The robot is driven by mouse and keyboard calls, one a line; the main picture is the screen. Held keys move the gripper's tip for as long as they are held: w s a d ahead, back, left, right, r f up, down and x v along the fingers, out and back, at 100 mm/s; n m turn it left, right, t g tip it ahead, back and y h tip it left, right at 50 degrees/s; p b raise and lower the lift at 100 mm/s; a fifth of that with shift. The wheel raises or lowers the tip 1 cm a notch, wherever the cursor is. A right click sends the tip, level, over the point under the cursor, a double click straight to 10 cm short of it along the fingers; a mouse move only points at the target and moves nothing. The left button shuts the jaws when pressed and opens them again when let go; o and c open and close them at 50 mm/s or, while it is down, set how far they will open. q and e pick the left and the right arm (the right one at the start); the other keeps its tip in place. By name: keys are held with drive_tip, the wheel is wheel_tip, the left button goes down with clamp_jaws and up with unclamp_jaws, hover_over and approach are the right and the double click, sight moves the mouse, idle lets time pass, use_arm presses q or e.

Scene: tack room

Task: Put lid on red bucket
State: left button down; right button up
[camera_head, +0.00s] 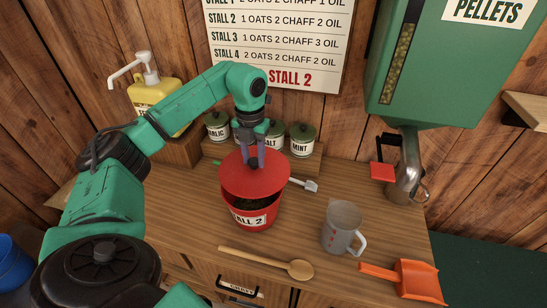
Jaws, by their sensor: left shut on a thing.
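The red bucket (250,215), with a white label ending in "LL 2", stands on the wooden counter. Dark contents show inside below its front rim. The round red lid (254,182) is over the bucket, covering the back of its opening, with a gap at the front. It looks tilted; whether it touches the rim I cannot tell. My left gripper (254,162) reaches down from above and is shut on the lid's dark knob, which its fingers mostly hide. My right gripper is not in view.
A jug (342,228), a wooden spoon (270,262) and an orange scoop (405,279) lie or stand right and front of the bucket. Lidded jars (301,141) stand behind. A yellow pump bottle (155,95) is back left, a green pellet dispenser (445,75) right.

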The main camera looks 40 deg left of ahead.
sight(251, 171)
use_arm(q)
drive_tip(key=a+f+b, duration=0.1)
drive_tip(key=f, duration=0.1)
drive_tip(key=a+f+b, duration=0.1)
drive_tip(key=shift+s+a+f+b, duration=0.1)
drive_tip(key=shift+a+f+b, duration=0.1)
drive_tip(key=shift+f+b, duration=0.15)
drive_tip(key=shift+d+f+b, duration=0.25)
drive_tip(key=shift+f+b, duration=0.35)
drive_tip(key=shift+f, duration=0.05)
drive_tip(key=shift+d+f+b, duration=0.25)
drive_tip(key=shift+f+b, duration=0.35)
drive_tip(key=shift+d, duration=0.1)
drive_tip(key=shift+a, duration=0.3)
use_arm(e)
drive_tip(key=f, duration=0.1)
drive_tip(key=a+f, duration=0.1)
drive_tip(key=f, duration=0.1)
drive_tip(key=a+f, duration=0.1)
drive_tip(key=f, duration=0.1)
use_arm(q)
drive_tip(key=shift+d, duration=0.2)
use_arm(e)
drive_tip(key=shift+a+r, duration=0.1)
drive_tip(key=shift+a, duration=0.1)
use_arm(q)
drive_tip(key=shift+a, duration=0.1)
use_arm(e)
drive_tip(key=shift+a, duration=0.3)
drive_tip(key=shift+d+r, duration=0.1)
